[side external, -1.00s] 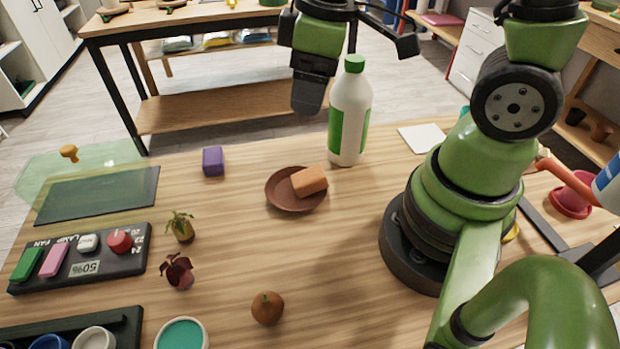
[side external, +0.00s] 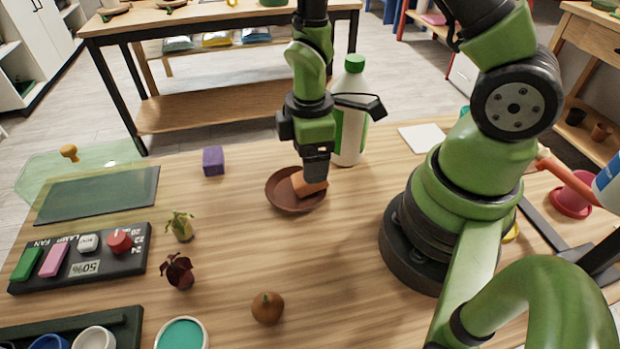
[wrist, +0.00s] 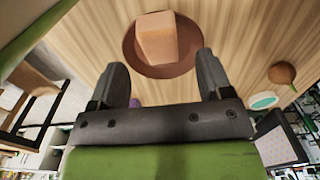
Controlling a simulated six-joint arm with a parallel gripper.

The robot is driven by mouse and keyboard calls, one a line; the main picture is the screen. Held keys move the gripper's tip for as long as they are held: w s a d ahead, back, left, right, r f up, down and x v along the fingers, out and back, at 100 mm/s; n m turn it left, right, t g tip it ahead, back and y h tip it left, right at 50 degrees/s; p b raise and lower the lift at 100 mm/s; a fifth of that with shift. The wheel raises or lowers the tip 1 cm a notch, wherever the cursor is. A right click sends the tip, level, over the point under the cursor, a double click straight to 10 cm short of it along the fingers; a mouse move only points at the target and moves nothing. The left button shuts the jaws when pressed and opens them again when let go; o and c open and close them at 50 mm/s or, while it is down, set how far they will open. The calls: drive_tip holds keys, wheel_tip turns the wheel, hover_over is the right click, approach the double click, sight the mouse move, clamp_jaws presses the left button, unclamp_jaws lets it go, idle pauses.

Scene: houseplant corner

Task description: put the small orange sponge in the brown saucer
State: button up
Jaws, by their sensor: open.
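The small orange sponge (side external: 306,185) lies in the brown saucer (side external: 283,198), leaning toward the right part of its rim in the side external view. In the wrist view the sponge (wrist: 168,40) shows inside the saucer (wrist: 152,69), beyond my fingertips. My gripper (side external: 317,172) is right above the sponge, pointing down, and hides part of it in the side external view. In the wrist view the two fingers of my gripper (wrist: 160,72) are apart with nothing between them. Whether a fingertip touches the sponge I cannot tell.
A white bottle with a green cap (side external: 350,130) stands close behind my gripper. A purple block (side external: 213,161) is to the left. Two small plants (side external: 180,226), a round brown fruit (side external: 267,308) and a switch panel (side external: 80,256) are nearer. Table between saucer and fruit is clear.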

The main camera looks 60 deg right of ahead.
drive_tip(key=shift+f, duration=2)
drive_tip(key=c, duration=1.1)
drive_tip(key=shift+o, duration=0.2)
drive_tip(key=shift+r, duration=0.1)
wheel_tip(320, 180, up, 9)
drive_tip(key=shift+r, duration=0.1)
drive_tip(key=w+r+m, duration=0.4)
drive_tip(key=r+m, duration=0.2)
drive_tip(key=m, duration=0.3)
drive_tip(key=s+f+n, duration=0.4)
drive_tip(key=f+n, duration=0.1)
drive_tip(key=n, duration=0.4)
drive_tip(key=shift+f, duration=0.15)
